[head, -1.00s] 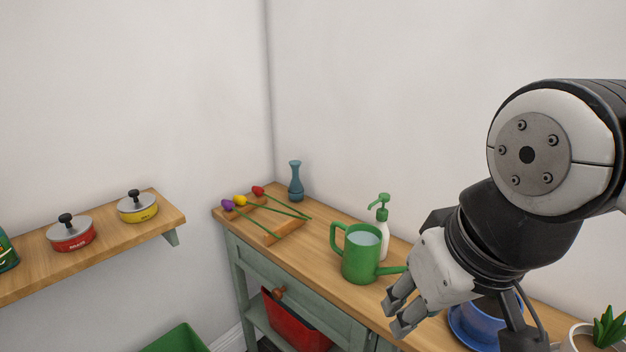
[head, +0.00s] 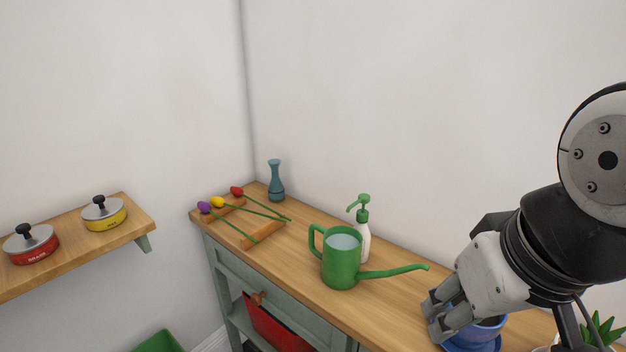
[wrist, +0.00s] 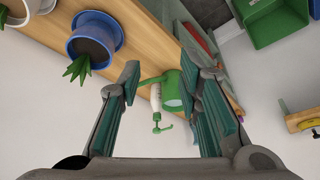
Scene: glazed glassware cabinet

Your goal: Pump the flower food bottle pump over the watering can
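The flower food bottle (head: 363,240) is white with a green pump head (head: 360,203). It stands upright on the wooden counter behind the green watering can (head: 341,268), which hides its lower part. The can looks filled with pale liquid, and its spout points right. In the wrist view the bottle (wrist: 155,97) and the can (wrist: 172,92) appear between my fingers in the distance. My gripper (head: 436,318) is to the right of the can and its spout, apart from both. In the wrist view my gripper (wrist: 167,100) is open and empty.
A blue pot (head: 478,335) with soil stands close by my gripper, and a green plant (head: 605,330) is further right. A blue vase (head: 276,181) and several flowers on a wooden rack (head: 263,236) occupy the counter's left end. The wall runs close behind.

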